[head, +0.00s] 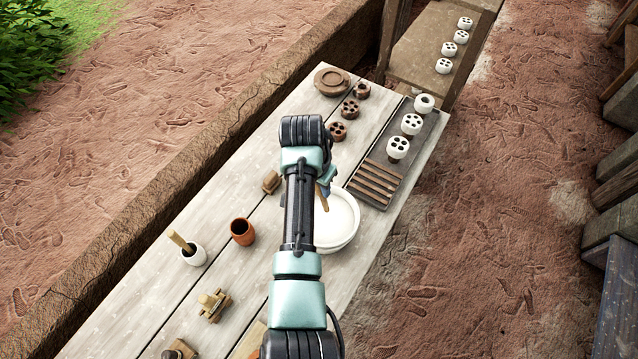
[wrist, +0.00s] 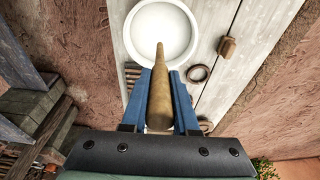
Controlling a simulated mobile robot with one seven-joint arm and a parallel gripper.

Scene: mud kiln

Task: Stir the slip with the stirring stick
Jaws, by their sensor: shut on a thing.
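The white bowl of pale slip (head: 348,236) stands on the table, partly hidden behind my arm in the head view. It also shows at the top of the wrist view (wrist: 190,38). The wooden stirring stick (wrist: 158,80) is between the blue fingers of my gripper (wrist: 159,100), which are shut on it. Its far tip overlaps the bowl in the wrist view. In the head view a short part of the stick (head: 322,197) shows at the bowl's rim beside my gripper (head: 326,180). I cannot tell how deep the tip reaches.
A slatted tray (head: 376,184) with white pierced pieces stands just behind the bowl. A terracotta cup (head: 242,232), a white pot with a stick (head: 193,254) and a small wooden tool (head: 271,183) are to the left. Brown pierced pieces (head: 338,131) lie at the back.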

